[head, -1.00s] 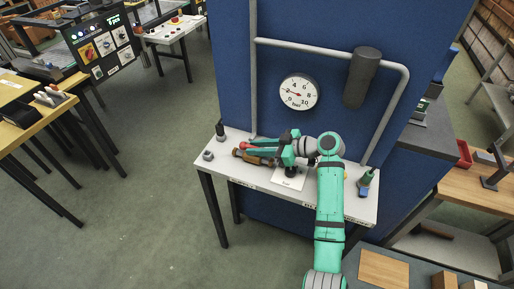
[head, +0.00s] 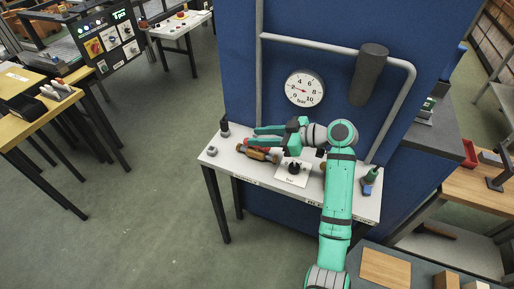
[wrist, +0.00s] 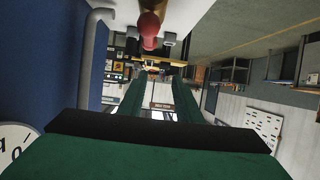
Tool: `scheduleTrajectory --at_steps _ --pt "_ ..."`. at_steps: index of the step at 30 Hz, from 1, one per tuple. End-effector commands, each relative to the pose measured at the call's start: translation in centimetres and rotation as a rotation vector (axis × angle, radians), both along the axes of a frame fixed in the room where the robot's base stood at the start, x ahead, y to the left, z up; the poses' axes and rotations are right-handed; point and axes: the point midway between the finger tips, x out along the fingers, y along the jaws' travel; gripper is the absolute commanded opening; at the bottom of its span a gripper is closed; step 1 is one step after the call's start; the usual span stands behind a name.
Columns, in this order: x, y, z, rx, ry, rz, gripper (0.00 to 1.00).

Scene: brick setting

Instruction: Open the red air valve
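The red air valve shows in the head view as a red handle (head: 261,144) above a brass-brown body (head: 258,154), on the left half of the white table. In the wrist view the red handle (wrist: 149,30) is at the top, with its brass part (wrist: 152,6) above it. My gripper (head: 256,135) is green, points left and sits just above and behind the handle in the head view. Its two fingers are apart, with a gap also seen in the wrist view (wrist: 158,90), and nothing shows between them. The fingers partly cover the handle in the head view.
A round gauge (head: 305,89) and grey pipe (head: 330,44) with a dark cylinder (head: 368,74) are on the blue panel.

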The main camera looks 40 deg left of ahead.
Motion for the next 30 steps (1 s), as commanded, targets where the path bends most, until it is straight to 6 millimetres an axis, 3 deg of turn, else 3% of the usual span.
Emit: scheduleTrajectory --at_steps 5,18,30 --pt "-2.2 -1.3 2.9 0.001 -0.003 -0.001 0.31" --pt "-8.6 -5.1 6.0 0.0 0.0 -0.001 0.31" --pt "-9.7 -5.7 6.6 0.0 0.001 0.0 0.31"
